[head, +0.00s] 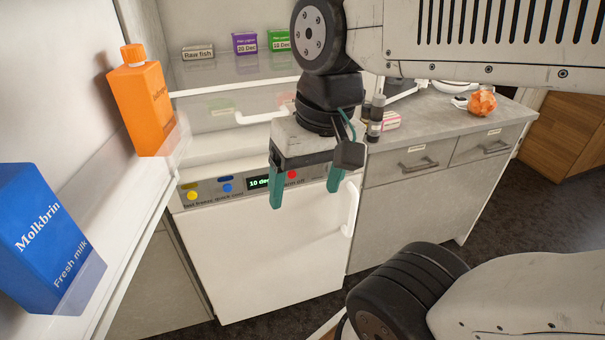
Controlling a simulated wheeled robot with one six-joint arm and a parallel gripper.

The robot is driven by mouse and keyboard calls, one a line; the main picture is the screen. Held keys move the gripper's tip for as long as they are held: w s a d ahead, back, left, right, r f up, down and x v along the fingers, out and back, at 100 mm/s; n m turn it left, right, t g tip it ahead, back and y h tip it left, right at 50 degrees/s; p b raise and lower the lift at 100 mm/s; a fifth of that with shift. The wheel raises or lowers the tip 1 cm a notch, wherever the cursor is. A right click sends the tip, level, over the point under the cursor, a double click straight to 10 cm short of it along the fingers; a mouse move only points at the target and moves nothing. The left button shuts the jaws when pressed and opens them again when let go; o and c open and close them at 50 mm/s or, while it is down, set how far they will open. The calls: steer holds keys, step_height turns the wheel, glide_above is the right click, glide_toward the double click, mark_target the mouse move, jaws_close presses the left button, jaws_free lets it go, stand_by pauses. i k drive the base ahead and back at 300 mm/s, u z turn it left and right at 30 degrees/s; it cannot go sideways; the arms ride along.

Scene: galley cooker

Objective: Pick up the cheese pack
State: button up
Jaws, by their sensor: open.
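I cannot pick out a pack clearly marked as cheese in the head view. My gripper (305,196) is open and empty, its two green fingers pointing down in front of the fridge's control panel. The arm and gripper hide part of the fridge interior. Inside the open fridge, a pack labelled Raw fish (198,53), a purple pack (245,43) and a green pack (279,40) stand on the upper glass shelf. Faint, blurred shapes show below that shelf. A small pink and white pack (391,121) lies on the counter right of my gripper; its label is unreadable.
The open fridge door at left holds an orange bottle (143,100) and a blue milk carton (45,240). A white lower door (270,260) with a handle is below the panel. The grey counter (440,125) at right bears an orange lumpy object (482,102).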

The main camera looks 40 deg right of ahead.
mark_target(391, 120)
steer(key=z, duration=2)
steer(key=i, duration=0.35)
steer(key=z, duration=0.3)
